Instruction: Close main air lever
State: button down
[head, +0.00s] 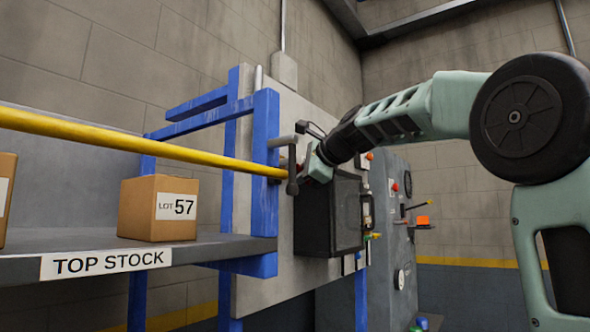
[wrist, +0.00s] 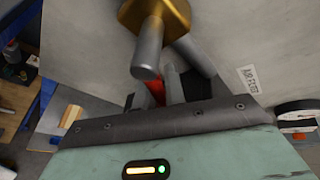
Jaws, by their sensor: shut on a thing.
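The main air lever shows as a red piece (wrist: 157,92) between the fingers of my gripper (wrist: 160,97) in the wrist view. My gripper is shut on it. A brass hex fitting (wrist: 178,18) with a grey round stub stands just beyond the fingers and covers part of the lever. In the head view my gripper (head: 308,163) is at the wall panel, above a dark box, with a bit of red lever (head: 319,171) at it. The lever's full length and exact angle are hidden.
A label (wrist: 249,78) starting "AIR" is on the panel. A dark box (head: 329,215) hangs below my gripper. Blue frame posts (head: 264,170), a yellow rail (head: 130,137) and a shelf with a carton (head: 157,208) stand left. A grey control cabinet (head: 390,240) stands right.

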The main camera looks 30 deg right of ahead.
jog(key=shift+s+a+f+m+g+y+p, duration=0.25)
jog(key=shift+a+f+m+g+y+p, duration=0.15)
jog(key=shift+a+m+y+p, duration=0.5)
jog(key=shift+s+a+f+m+g+y+p, duration=0.25)
jog(key=shift+a+f+m+g+y+p, duration=0.2)
jog(key=shift+m+y+p, duration=0.8)
jog(key=shift+s+a+f+m+g+y+p, duration=0.3)
jog(key=shift+a+m+y+p, duration=0.4)
jog(key=shift+m+p, duration=0.7)
jog(key=shift+a+m, duration=0.1)
jog(key=shift+m, duration=0.15)
jog(key=c, duration=1.5)
grip_release()
jog(key=shift+r, duration=0.1)
jog(key=b+v, duration=0.6)
jog(key=v, duration=1.1)
jog(key=shift+s, duration=0.15)
